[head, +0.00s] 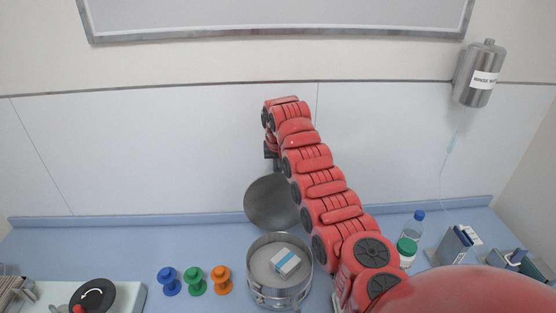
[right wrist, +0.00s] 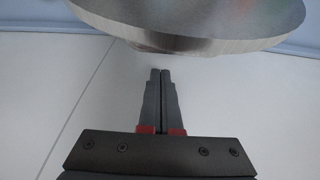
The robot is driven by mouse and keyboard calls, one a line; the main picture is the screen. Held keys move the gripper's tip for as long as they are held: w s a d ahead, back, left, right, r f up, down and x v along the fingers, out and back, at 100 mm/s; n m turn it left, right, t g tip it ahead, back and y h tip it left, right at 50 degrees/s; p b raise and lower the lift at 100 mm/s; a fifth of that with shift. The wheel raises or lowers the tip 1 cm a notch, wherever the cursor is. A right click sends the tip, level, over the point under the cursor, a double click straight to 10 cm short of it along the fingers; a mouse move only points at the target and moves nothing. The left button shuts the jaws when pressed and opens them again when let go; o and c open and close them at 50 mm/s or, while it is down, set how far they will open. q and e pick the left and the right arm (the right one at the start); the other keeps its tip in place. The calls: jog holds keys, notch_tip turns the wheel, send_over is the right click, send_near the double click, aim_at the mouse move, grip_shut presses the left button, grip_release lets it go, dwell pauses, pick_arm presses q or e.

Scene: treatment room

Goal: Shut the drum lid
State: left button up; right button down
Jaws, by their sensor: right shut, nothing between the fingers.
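The metal drum (head: 279,290) stands on the blue counter and is open at the top. A white and blue box (head: 286,261) lies inside it. The round grey lid (head: 270,203) stands raised behind the drum, near the back wall. My right arm reaches over the drum's right side, and its gripper (head: 271,155) is above and behind the lid, small in this view. In the right wrist view the right gripper (right wrist: 161,72) is shut and empty, its tips just short of the lid's edge (right wrist: 190,42). Contact cannot be told. My left gripper is not in view.
Blue (head: 169,281), green (head: 194,280) and orange (head: 221,279) knobbed pieces stand left of the drum. A tray (head: 128,293) with a dark round item is further left. Bottles (head: 414,227) and metal boxes (head: 452,246) stand right. A steel canister (head: 478,75) hangs on the wall.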

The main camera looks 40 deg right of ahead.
aim_at(278, 173)
jog(key=s, duration=0.1)
jog(key=s+a+r+p, duration=0.1)
jog(key=s+a, duration=0.1)
jog(key=shift+r+p, duration=0.25)
jog(key=shift+p, duration=0.1)
jog(key=shift+w+d, duration=0.1)
dwell(0.3)
